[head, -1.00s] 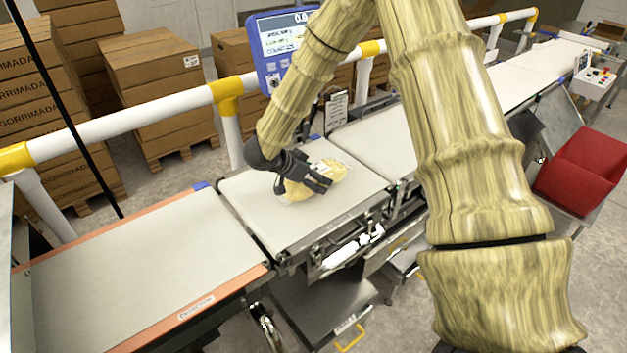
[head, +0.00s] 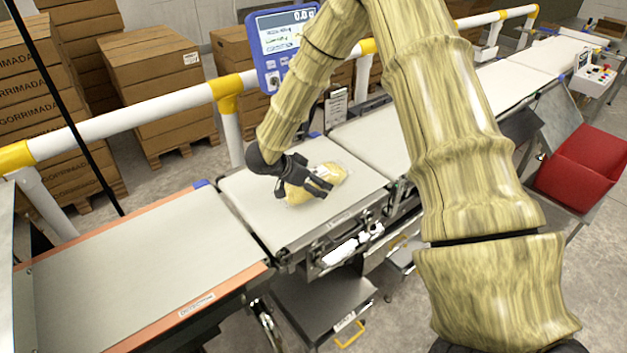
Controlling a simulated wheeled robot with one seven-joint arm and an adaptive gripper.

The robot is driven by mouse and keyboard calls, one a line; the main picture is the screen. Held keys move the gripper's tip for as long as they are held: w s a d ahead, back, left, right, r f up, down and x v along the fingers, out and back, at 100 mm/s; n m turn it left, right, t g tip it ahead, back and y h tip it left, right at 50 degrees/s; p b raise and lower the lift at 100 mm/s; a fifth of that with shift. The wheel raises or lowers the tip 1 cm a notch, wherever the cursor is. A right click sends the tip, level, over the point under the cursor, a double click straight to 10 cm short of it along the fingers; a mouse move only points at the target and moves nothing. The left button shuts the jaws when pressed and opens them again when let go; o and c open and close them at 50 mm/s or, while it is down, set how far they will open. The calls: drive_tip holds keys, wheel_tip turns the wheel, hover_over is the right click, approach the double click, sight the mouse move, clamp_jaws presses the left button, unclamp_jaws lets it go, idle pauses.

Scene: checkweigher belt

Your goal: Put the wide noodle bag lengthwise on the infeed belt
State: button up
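The noodle bag (head: 298,195), a clear pack with yellow contents, is at the middle belt section (head: 255,205), its long side running roughly along the line. It looks to be lying on the belt or just over it. My gripper (head: 318,183) reaches in from the left with its dark fingers over the bag. The fingers cover the bag's middle, so whether they grip it or are spread is not clear. The bag's right end and near-left part show past the fingers.
An orange-edged belt section (head: 130,265) at the left is empty. More belt (head: 375,140) continues to the right. A white and yellow rail (head: 150,117) and a blue display (head: 280,45) stand behind. A red bin (head: 580,165) is at the right.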

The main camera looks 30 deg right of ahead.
sight(290, 189)
drive_tip(key=shift+r, duration=0.1)
drive_tip(key=b+v, duration=0.1)
drive_tip(key=v, duration=1.1)
drive_tip(key=shift+b, duration=0.4)
